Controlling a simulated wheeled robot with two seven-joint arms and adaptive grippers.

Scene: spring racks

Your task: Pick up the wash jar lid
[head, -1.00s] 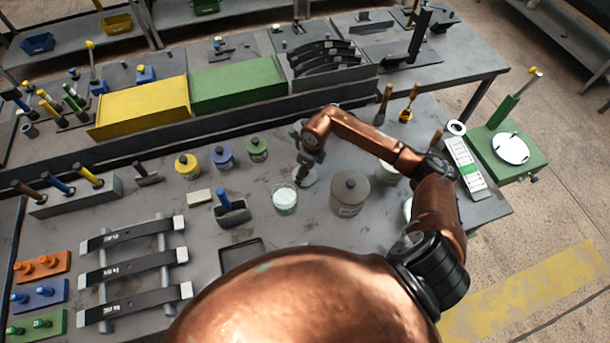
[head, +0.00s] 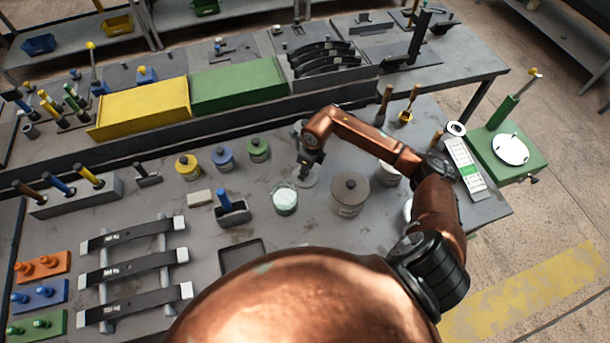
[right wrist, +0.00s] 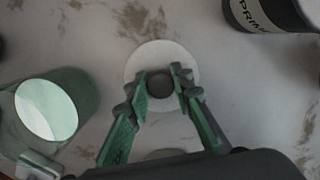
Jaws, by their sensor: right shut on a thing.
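The wash jar lid (right wrist: 160,52) is a pale round disc with a dark knob (right wrist: 160,84) in its middle. In the right wrist view my right gripper (right wrist: 161,80) has its two green-grey fingers shut on the knob, one on each side. In the head view the lid (head: 311,182) lies on or just above the bench, partly hidden by my right gripper (head: 304,172). The open glass jar (head: 285,201) with white contents stands just left of it, also in the right wrist view (right wrist: 75,100). My left gripper is not in view.
A large grey lidded jar (head: 349,199) stands close to the right of the lid. Yellow (head: 188,169), blue (head: 222,159) and green (head: 258,151) jars stand behind and left. A small holder with a blue-handled tool (head: 232,212) is left of the glass jar.

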